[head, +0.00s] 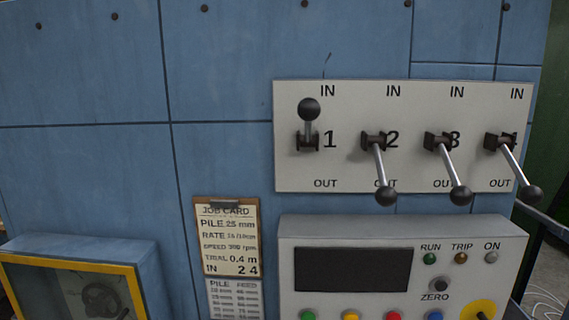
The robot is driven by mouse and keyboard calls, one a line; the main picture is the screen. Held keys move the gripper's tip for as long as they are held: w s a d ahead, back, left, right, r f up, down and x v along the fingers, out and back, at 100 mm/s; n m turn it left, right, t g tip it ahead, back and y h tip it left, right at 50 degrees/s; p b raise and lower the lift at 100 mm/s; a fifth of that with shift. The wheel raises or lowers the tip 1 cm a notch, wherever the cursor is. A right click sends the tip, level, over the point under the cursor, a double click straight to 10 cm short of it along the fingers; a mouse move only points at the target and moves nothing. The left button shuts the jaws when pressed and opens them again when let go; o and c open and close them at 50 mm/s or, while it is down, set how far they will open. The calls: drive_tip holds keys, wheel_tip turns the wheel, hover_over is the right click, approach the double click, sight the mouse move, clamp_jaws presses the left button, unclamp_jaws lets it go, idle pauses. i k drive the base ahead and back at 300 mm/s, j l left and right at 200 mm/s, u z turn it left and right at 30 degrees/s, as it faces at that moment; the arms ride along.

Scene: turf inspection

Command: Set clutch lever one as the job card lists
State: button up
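Clutch lever one (309,112) is the leftmost on the pale lever plate (290,177). Its black knob points up, toward the IN mark. Lever two (380,167), lever three (449,169) and the rightmost lever (515,165) all slant down to the right, toward OUT. The rightmost lever's number is mostly hidden by its pivot. The job card (229,237) is clipped below and left of the plate. It reads pile 25 mm, a rate line too small to be sure of, speed 300 rpm, trial 0.4 m, and "IN 2 4". My gripper is not in view.
A control box (285,262) with a dark screen, RUN, TRIP and ON lamps and coloured buttons juts out below the levers. A yellow-framed case (75,258) stands at lower left. The blue panel wall (90,75) is otherwise clear at upper left.

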sight(308, 109)
drive_tip(key=i+j, duration=0.8)
drive_tip(key=j, duration=0.15)
drive_tip(key=l+z, duration=0.05)
